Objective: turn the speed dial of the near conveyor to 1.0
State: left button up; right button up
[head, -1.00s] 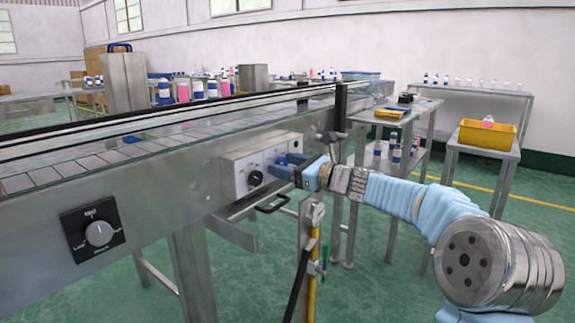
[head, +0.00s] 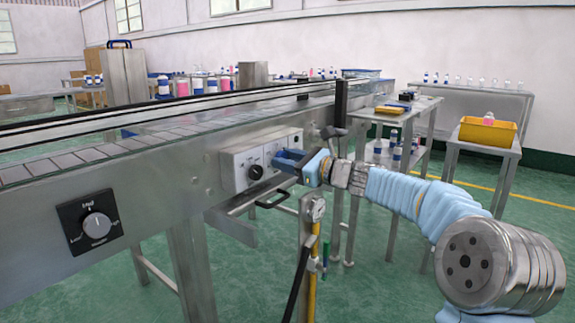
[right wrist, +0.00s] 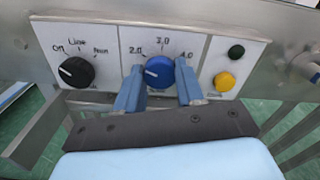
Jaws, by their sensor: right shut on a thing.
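The speed dial is a blue knob (right wrist: 159,72) on a white control panel on the conveyor's side. Labels 2.0, 3.0 and 4.0 stand around it; the lower part of its scale is hidden. A pale mark on the knob seems to face left, but its exact setting cannot be told. My right gripper (right wrist: 158,92) is shut on the knob, one blue finger on each side. In the head view the right gripper (head: 288,160) reaches the panel from the right and covers the dial. My left gripper is not in view.
A black selector knob (right wrist: 76,72) marked Off, Line and Man is left of the dial. A yellow button (right wrist: 224,81) and a dark green one (right wrist: 236,52) are right. Another dial box (head: 91,222) is at the near left.

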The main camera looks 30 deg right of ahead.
jog(key=shift+f+n+b, duration=0.1)
jog(key=shift+n+b, duration=4.45)
jog(key=shift+n, duration=0.65)
jog(key=o, duration=1)
jog(key=shift+o, duration=0.2)
jog(key=shift+s, duration=0.1)
jog(key=b+v, duration=0.1)
jog(key=v, duration=1.2)
jog(key=shift+s, duration=0.3)
jog(key=shift+d, duration=0.15)
